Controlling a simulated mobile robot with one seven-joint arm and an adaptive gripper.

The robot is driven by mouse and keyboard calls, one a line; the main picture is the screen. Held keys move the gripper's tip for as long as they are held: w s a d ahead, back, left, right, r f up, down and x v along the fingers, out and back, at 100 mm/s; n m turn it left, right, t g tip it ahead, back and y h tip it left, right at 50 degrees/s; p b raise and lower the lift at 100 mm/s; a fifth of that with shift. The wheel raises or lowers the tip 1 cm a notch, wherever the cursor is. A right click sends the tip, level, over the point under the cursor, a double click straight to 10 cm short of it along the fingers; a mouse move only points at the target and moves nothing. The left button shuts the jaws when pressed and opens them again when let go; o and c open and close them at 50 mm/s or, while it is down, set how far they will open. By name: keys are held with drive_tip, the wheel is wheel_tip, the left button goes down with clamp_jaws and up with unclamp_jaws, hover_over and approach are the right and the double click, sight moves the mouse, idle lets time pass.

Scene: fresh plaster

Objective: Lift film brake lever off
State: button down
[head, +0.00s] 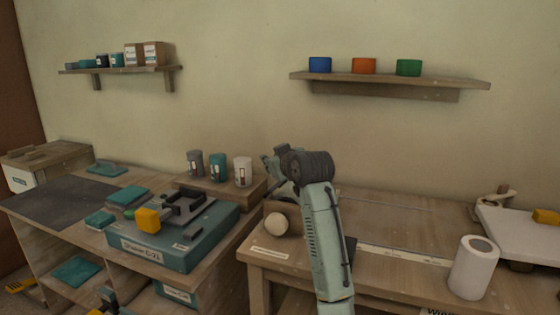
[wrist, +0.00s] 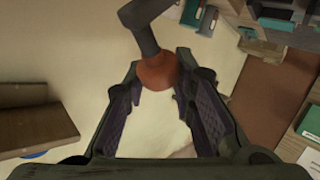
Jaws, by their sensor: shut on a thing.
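In the wrist view my gripper (wrist: 157,85) is shut on the orange-red ball knob (wrist: 157,72) of a dark lever (wrist: 143,32). The knob sits between the fingertips, and the dark stem runs from it toward the top edge of the picture. In the head view my gripper (head: 268,163) is at the end of my raised arm, above the gap between the two benches, near the wall. The knob and lever cannot be made out there.
A teal shaker (head: 165,245) with a yellow knob (head: 147,219) stands on the left bench. Several jars stand on a wooden riser (head: 258,190) close to my gripper. A beige ball (head: 276,224) and a white roll (head: 474,266) are on the right bench. Shelves hang above.

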drive_tip(key=shift+a+f, duration=0.25)
drive_tip(key=shift+a, duration=0.25)
drive_tip(key=shift+a+f, duration=0.2)
drive_tip(key=shift+a, duration=0.25)
drive_tip(key=shift+g, duration=0.3)
drive_tip(key=shift+a+f, duration=0.1)
drive_tip(key=shift+f, duration=0.1)
drive_tip(key=c, duration=1.8)
unclamp_jaws()
drive_tip(key=shift+o, duration=1.2)
drive_tip(key=shift+a, duration=0.15)
drive_tip(key=shift+o, duration=1.1)
drive_tip(key=shift+w, duration=0.1)
